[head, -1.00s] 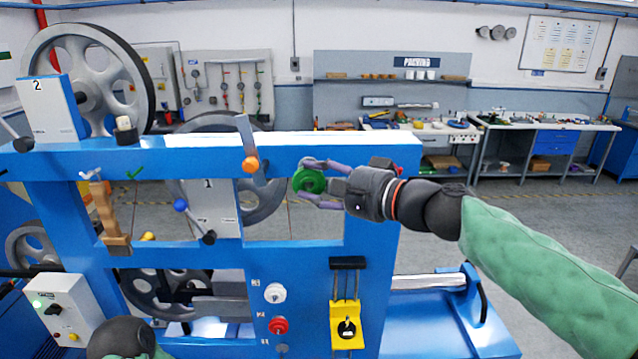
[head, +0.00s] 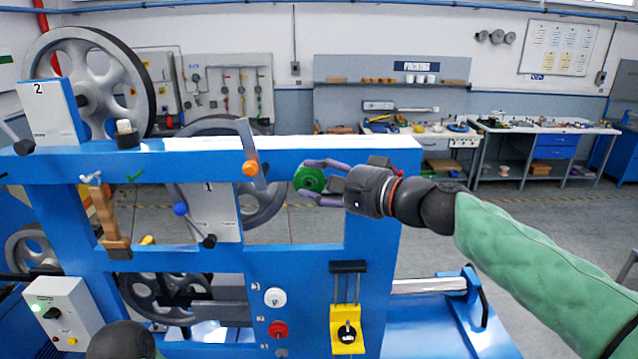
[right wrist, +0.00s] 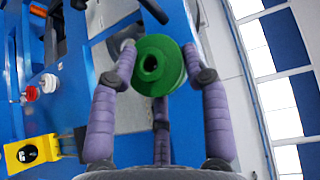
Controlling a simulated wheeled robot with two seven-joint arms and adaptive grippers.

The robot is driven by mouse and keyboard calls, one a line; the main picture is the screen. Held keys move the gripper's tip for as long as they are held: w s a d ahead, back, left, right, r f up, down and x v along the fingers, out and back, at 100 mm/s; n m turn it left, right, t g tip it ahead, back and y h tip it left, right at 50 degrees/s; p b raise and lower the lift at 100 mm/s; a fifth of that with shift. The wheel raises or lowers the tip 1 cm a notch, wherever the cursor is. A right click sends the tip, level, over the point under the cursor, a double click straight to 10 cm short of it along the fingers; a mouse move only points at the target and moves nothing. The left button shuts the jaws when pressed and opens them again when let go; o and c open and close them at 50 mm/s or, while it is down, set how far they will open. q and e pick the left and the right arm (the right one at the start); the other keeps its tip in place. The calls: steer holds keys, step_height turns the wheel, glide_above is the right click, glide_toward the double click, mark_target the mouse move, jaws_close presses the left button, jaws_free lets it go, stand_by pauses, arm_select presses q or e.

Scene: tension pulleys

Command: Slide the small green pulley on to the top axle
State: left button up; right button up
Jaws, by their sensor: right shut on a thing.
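The small green pulley (head: 310,180) is in my right gripper (head: 318,182), in front of the blue frame's top beam, right of the lever with the orange knob (head: 250,168). In the right wrist view the pulley (right wrist: 160,66) sits between the purple fingers of my right gripper (right wrist: 160,72), its centre hole towards the camera. The fingers are shut on its rim. I cannot make out the top axle; the pulley and fingers may cover it. My left gripper is not in view; only a dark rounded part of my left arm shows at the bottom.
The blue frame (head: 370,240) stands close before me, with large grey wheels (head: 95,80) at its left. Benches stand far behind.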

stand_by(0.4)
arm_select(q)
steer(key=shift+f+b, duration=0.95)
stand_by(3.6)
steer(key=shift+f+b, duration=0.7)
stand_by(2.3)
